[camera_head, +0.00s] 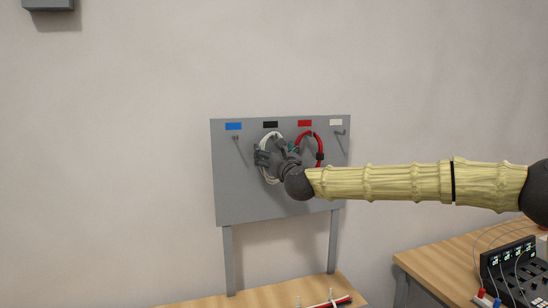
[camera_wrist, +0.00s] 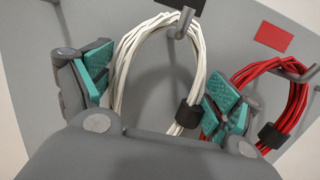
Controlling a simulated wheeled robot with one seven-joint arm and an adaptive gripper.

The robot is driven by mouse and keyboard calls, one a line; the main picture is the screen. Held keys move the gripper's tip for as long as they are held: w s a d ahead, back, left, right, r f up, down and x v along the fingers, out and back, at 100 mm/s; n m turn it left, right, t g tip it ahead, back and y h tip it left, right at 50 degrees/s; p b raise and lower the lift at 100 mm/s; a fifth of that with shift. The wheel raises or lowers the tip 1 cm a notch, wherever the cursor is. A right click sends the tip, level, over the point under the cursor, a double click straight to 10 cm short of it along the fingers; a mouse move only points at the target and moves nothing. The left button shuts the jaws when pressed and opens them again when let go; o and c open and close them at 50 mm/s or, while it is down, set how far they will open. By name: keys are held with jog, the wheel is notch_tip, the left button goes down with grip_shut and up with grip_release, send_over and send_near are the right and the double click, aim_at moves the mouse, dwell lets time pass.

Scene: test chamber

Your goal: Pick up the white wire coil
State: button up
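The white wire coil (camera_wrist: 143,88) hangs on a hook under the black label on a grey board. In the head view the coil (camera_head: 265,168) is partly hidden behind my gripper (camera_head: 275,157). In the wrist view my gripper (camera_wrist: 155,98) is open, with one teal-padded finger left of the coil and the other to its right. The coil lies between the fingers, with gaps visible at the sides. A black band (camera_wrist: 188,113) wraps the coil's right side. The coil's lower part is hidden by the gripper body.
A red wire coil (camera_wrist: 290,105) hangs close right, near the right finger. The grey board (camera_head: 232,190) has blue, black, red and white labels; the hooks under blue and white look empty. A wooden table (camera_head: 215,300) stands below. Another table (camera_head: 425,262) at right holds a black device (camera_head: 512,262).

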jog(key=shift+r, duration=0.15)
jog(key=shift+r+b, duration=1)
jog(key=shift+r, duration=0.2)
jog(key=s+d+r+b, duration=0.1)
jog(key=s+b, duration=0.2)
jog(key=s, duration=0.5)
jog(key=s+d+r+b, duration=0.1)
jog(key=s+d+b, duration=0.1)
jog(key=s, duration=0.5)
jog(key=shift+s+d+r+b, duration=0.15)
jog(key=shift+s+r+b, duration=0.2)
jog(key=shift+b, duration=0.45)
jog(key=shift+f, duration=0.1)
jog(key=shift+s+f, duration=0.1)
jog(key=shift+f, duration=0.05)
